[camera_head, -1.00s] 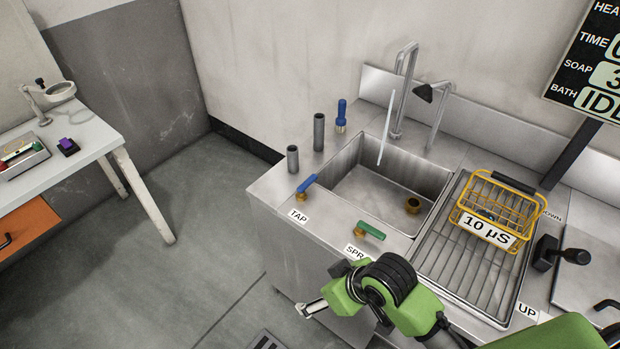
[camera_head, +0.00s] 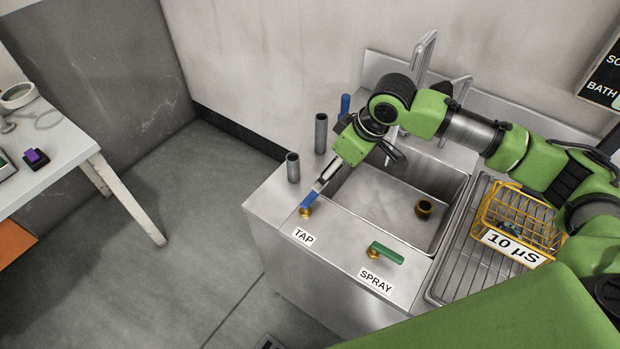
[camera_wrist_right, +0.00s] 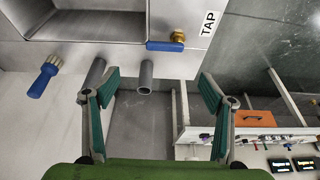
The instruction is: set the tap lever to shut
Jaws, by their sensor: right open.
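The tap lever (camera_head: 311,198) is a blue handle on a brass valve at the front left corner of the sink counter, above the TAP label (camera_head: 304,237). It points from its valve toward the wall, along the basin's left edge. My right gripper (camera_head: 325,180) is over that corner, its fingers close to the lever and partly covering it. In the right wrist view the tap lever (camera_wrist_right: 166,46) appears beyond the tips of the open right gripper (camera_wrist_right: 159,76), apart from both fingers. My left gripper is out of view. My arm hides part of the spout area.
A green spray lever (camera_head: 387,254) is at the front edge. Two grey pipes (camera_head: 293,167) (camera_head: 321,133) and a blue-handled piece (camera_head: 345,104) stand behind the tap. A yellow basket (camera_head: 520,222) sits on the rack at right. Floor left of the counter is clear.

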